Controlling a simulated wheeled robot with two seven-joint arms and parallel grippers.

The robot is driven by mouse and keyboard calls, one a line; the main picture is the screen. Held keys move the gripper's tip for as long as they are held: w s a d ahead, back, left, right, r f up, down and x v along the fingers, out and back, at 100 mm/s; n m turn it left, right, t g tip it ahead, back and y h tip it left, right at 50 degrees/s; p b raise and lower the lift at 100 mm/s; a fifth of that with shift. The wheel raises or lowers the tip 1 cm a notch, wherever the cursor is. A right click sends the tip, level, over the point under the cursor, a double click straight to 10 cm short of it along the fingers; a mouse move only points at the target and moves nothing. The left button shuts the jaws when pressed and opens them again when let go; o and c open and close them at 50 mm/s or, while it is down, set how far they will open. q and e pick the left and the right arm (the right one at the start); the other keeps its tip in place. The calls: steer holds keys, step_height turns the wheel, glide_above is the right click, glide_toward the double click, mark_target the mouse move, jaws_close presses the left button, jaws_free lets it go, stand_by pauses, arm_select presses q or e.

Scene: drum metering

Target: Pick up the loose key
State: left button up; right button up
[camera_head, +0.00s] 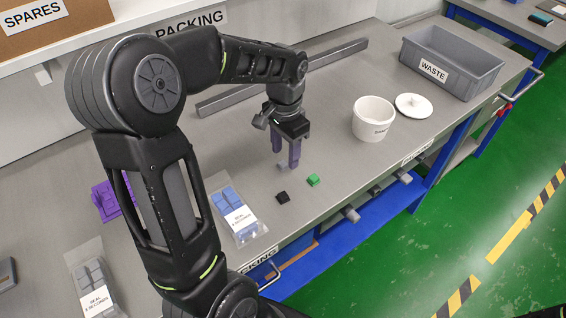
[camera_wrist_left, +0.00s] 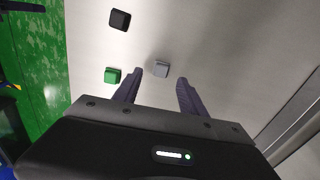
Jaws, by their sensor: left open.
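Three small loose keys lie on the grey bench top. A grey key (camera_head: 283,164) sits just below my left gripper (camera_head: 286,156), a green key (camera_head: 313,180) lies to its right and nearer the front edge, and a black key (camera_head: 282,197) lies in front. In the left wrist view, the grey key (camera_wrist_left: 160,69) shows just beyond and between the fingertips of my open, empty left gripper (camera_wrist_left: 158,80). The green key (camera_wrist_left: 112,75) is outside the left finger, and the black key (camera_wrist_left: 120,19) is farther off.
A white tub (camera_head: 372,120) and its round lid (camera_head: 413,106) stand to the right, with a grey WASTE bin (camera_head: 450,82) behind. A bag of blue keys (camera_head: 228,202) and a bag of grey keys (camera_head: 91,275) lie left. A long grey bar (camera_head: 235,98) lies behind the gripper.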

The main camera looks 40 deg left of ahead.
mark_target(283, 165)
arm_select(q)
step_height(283, 165, down, 2)
steer(key=shift+f, duration=0.2)
steer(key=shift+c, duration=0.3)
jaws_close()
stand_by(0.5)
